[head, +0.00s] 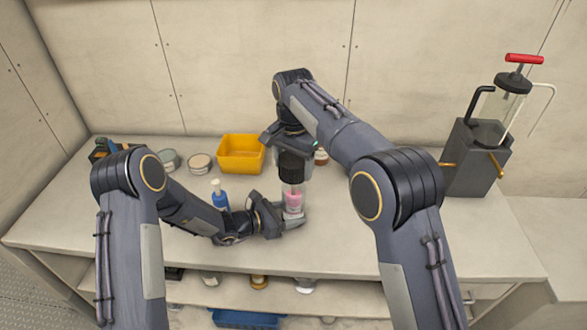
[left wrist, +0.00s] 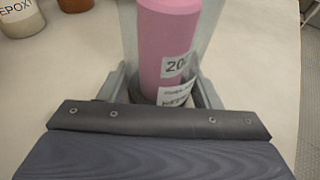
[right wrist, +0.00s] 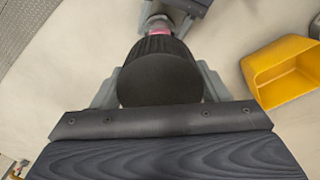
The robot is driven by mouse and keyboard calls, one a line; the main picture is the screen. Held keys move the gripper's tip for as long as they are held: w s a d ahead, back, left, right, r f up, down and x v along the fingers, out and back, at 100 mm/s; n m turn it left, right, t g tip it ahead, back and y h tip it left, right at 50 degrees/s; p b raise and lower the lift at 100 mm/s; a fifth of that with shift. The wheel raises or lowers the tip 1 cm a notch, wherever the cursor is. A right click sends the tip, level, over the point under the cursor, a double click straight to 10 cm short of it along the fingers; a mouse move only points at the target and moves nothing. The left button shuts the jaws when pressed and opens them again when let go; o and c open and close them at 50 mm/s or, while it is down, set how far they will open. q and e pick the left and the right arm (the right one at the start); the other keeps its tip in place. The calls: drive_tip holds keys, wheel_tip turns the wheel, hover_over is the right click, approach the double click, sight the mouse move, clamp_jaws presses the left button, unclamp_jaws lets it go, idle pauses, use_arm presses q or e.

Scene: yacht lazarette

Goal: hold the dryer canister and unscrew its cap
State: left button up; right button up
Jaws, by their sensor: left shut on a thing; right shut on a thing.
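The dryer canister (head: 292,201) stands upright on the bench, clear-walled with pink contents; it fills the middle of the left wrist view (left wrist: 168,45), with a label reading "20" partly visible. My left gripper (head: 290,221) is shut on the canister low down, coming from the left. The black ribbed cap (head: 293,167) sits on top of the canister; in the right wrist view its round top (right wrist: 160,80) lies between the fingers. My right gripper (head: 290,146) is shut on the cap from above. The head view does not show whether the cap is loosened.
A yellow bin (head: 241,154) stands behind and left of the canister. A blue bottle (head: 219,195) is close to my left forearm. Tins (head: 200,163) stand at the back left. A grey pump device with a red handle (head: 524,59) stands at the right. The bench's front right is clear.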

use_arm(q)
drive_tip(key=o, duration=1.5)
drive_tip(key=shift+c, duration=0.2)
drive_tip(key=v, duration=1.2)
